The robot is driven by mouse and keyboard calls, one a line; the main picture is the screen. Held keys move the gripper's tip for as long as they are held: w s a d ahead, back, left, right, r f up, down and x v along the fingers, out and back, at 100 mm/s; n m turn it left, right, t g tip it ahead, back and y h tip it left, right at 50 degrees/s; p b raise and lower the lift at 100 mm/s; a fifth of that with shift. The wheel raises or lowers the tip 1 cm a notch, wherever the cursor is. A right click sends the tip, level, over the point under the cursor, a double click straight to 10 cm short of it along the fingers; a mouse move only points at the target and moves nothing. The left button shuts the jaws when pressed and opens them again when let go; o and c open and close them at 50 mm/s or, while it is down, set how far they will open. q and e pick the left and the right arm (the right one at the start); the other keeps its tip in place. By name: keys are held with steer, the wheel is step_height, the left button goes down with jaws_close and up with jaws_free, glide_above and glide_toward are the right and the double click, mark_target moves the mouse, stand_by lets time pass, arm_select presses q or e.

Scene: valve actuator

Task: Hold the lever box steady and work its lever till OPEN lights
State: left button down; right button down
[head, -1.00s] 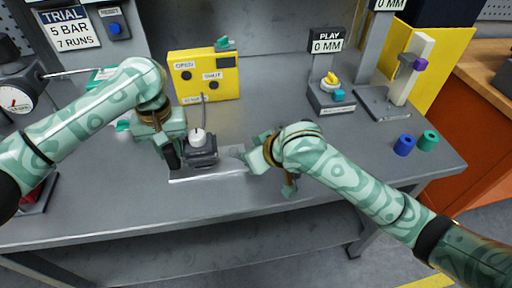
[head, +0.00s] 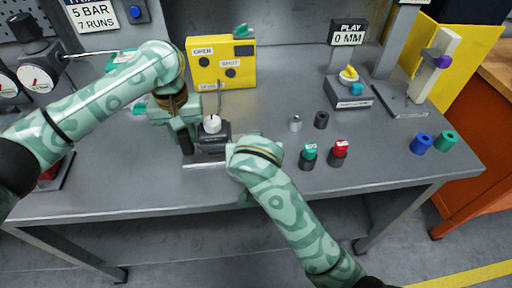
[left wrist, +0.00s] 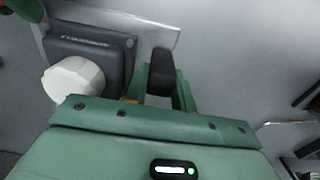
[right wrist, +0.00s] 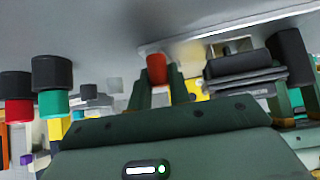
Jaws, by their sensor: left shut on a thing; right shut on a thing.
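The dark lever box (head: 214,139) with a white knob (head: 212,124) sits on a pale plate (head: 200,164) on the bench. My left gripper (head: 185,140) is at its left side, shut on a black upright grip (left wrist: 162,72) beside the box. My right gripper (right wrist: 160,86) is at the box's right side, shut on a red-ended piece (right wrist: 157,68), seemingly the lever; in the head view my own wrist hides it. The yellow panel (head: 240,82) behind has OPEN (head: 204,62) and SHUT (head: 230,73) lamps, both looking dark.
Teal-topped (head: 308,156) and red-topped (head: 339,153) cylinders stand right of my right arm. A PLAY gauge stand (head: 349,88) is at the back. Gauges (head: 36,80) are at the left.

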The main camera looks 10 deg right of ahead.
stand_by(0.4)
steer(key=c, duration=1.3)
jaws_free()
